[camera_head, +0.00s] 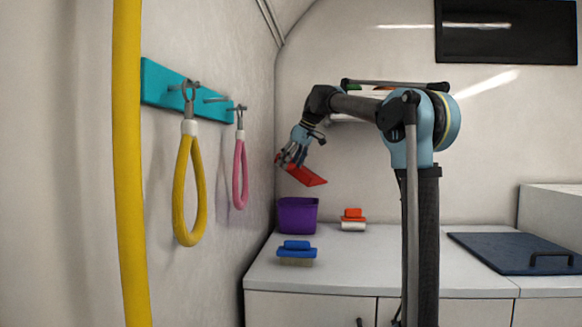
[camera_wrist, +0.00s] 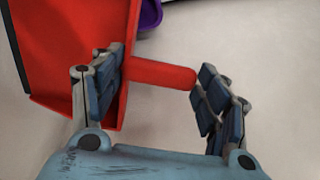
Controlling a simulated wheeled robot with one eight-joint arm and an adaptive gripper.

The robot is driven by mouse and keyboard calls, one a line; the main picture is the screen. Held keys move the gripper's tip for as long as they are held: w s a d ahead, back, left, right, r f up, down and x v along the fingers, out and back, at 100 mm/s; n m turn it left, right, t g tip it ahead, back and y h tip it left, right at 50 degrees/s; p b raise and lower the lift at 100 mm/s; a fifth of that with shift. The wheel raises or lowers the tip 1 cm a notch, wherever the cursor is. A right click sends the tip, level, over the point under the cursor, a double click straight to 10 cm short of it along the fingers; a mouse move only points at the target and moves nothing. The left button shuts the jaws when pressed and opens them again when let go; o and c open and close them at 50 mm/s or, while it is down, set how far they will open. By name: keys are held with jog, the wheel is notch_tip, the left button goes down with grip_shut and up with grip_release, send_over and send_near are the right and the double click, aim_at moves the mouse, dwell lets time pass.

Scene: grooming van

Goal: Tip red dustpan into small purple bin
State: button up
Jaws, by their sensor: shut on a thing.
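The red dustpan (camera_head: 305,176) is in the air in the head view, tilted with its right end lower. My gripper (camera_head: 289,160) is shut on its handle, above the counter. In the wrist view the red dustpan (camera_wrist: 75,50) fills the upper left, and its handle runs between the fingers of my gripper (camera_wrist: 165,80). I cannot see anything lying in the pan. The small purple bin (camera_head: 297,216) stands upright on the counter against the left wall, below the dustpan and apart from it. A bit of the purple bin (camera_wrist: 150,14) shows at the top of the wrist view.
A blue-handled brush (camera_head: 296,252) lies in front of the bin; a red-and-white brush (camera_head: 353,219) is to its right. A dark blue mat (camera_head: 515,253) lies on the counter's right. Yellow and pink loops (camera_head: 240,172) hang on the left wall. The middle counter (camera_head: 375,262) is clear.

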jog(key=shift+r, duration=0.1)
jog(key=shift+a+r+g+h, duration=0.15)
jog(key=shift+g+h, duration=0.25)
jog(key=shift+h, duration=0.3)
jog(key=g+h, duration=0.1)
jog(key=h, duration=0.2)
jog(key=shift+r+g, duration=0.4)
jog(key=shift+r+h, duration=0.15)
jog(key=shift+h, duration=0.15)
